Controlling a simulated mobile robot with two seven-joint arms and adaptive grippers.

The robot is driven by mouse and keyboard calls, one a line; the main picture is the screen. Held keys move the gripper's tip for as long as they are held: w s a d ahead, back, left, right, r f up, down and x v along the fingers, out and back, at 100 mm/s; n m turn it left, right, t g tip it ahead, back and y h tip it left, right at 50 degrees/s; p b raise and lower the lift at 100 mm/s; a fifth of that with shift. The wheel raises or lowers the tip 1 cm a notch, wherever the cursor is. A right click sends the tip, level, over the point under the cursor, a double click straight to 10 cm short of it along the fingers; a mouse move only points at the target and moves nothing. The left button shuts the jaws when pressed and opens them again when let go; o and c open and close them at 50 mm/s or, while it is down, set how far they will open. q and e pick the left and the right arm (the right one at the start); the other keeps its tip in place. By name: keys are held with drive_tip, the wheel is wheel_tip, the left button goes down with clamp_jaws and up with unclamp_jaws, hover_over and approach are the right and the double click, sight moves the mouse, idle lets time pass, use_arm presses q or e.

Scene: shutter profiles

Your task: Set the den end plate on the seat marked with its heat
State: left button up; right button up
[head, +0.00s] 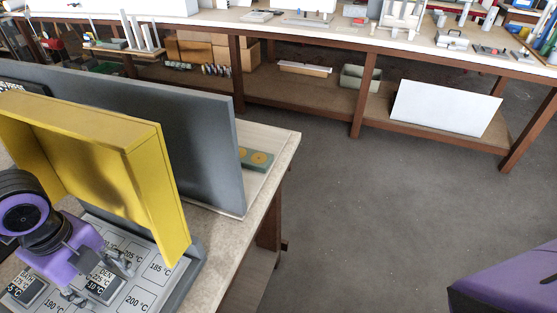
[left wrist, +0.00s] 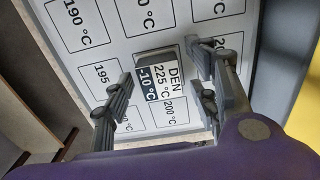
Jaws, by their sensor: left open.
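The den end plate (left wrist: 158,72) is a small block labelled "DEN 225 °C" with "-10 °C" on a dark strip. It also shows in the head view (head: 102,284), at the marked board (head: 150,290). The board has outlined seats; 185, 190, 200 and 205 °C are readable in the head view, and 195 in the left wrist view. Whether the plate rests flat is unclear. My right gripper is out of view.
Another labelled plate (head: 22,288) lies at the head view's lower left, partly cut off. A yellow frame (head: 150,170) stands over the board, close to my left arm, with a grey panel (head: 195,125) behind. A green block with orange discs (head: 257,158) lies beyond the panel.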

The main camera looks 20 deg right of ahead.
sight(100, 282)
use_arm(q)
wheel_tip(100, 282, up, 12)
drive_tip(key=p, duration=0.1)
drive_tip(key=shift+r, duration=0.15)
idle(0.5)
